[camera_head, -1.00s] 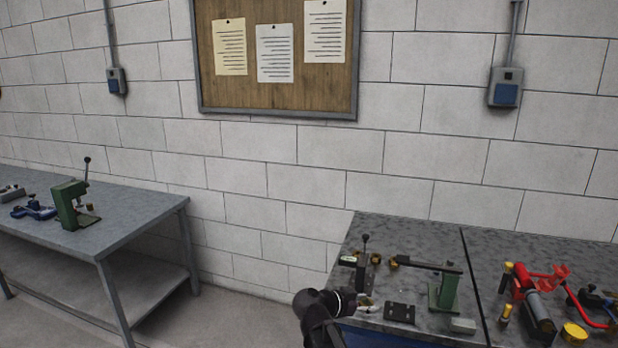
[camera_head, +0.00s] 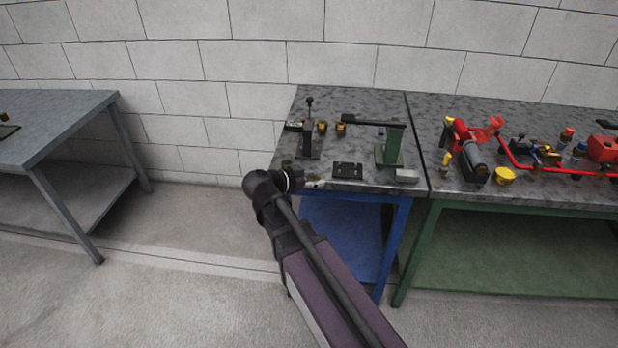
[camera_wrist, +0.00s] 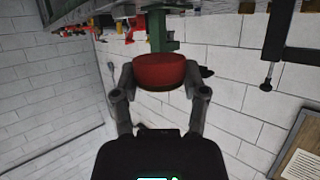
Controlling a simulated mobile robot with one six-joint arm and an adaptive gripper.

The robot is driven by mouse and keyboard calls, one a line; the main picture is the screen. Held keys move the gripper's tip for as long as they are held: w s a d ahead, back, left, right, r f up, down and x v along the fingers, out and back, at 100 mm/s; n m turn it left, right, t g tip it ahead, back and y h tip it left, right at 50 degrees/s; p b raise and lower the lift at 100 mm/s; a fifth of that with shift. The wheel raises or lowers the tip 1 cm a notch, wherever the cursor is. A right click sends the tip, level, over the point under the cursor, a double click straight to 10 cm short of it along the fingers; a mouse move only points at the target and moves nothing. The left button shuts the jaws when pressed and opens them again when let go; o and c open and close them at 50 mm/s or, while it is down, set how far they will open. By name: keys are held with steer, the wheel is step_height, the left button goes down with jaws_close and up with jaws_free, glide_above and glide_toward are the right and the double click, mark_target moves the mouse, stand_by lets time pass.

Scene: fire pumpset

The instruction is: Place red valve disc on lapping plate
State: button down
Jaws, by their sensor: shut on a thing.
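The red valve disc (camera_wrist: 160,72) is a round red piece with a dark underside, held between the two fingers of my gripper (camera_wrist: 160,80) in the wrist view. In the head view my gripper (camera_head: 314,182) is small, at the front left edge of the blue-framed bench, and the disc cannot be made out there. A flat dark plate (camera_head: 347,170) lies on that bench just right of my gripper; I cannot tell whether it is the lapping plate.
A dark lever stand (camera_head: 309,135) and a green stand with a long bar (camera_head: 389,148) stand on the blue-framed bench (camera_head: 365,105). A grey block (camera_head: 406,176) lies near its front edge. The green-framed bench at right carries red parts (camera_head: 467,148). Open floor lies left.

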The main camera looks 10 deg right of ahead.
steer(key=shift+f+b, duration=1.05)
steer(key=shift+f, duration=0.45)
steer(key=shift+w, duration=0.1)
steer(key=b, duration=0.1)
glide_above(309, 164)
steer(key=s, duration=0.6)
steer(key=shift+w+a+f, duration=0.15)
steer(key=shift+a+f, duration=0.3)
steer(key=shift+f, duration=0.15)
steer(key=shift+w, duration=0.5)
steer(key=shift+w+d+f+b, duration=0.2)
steer(key=shift+w+f+b, duration=0.65)
steer(key=shift+f+b, duration=0.85)
steer(key=shift+b, duration=0.1)
steer(key=shift+f, duration=0.2)
steer(key=shift+c, duration=0.6)
jaws_free()
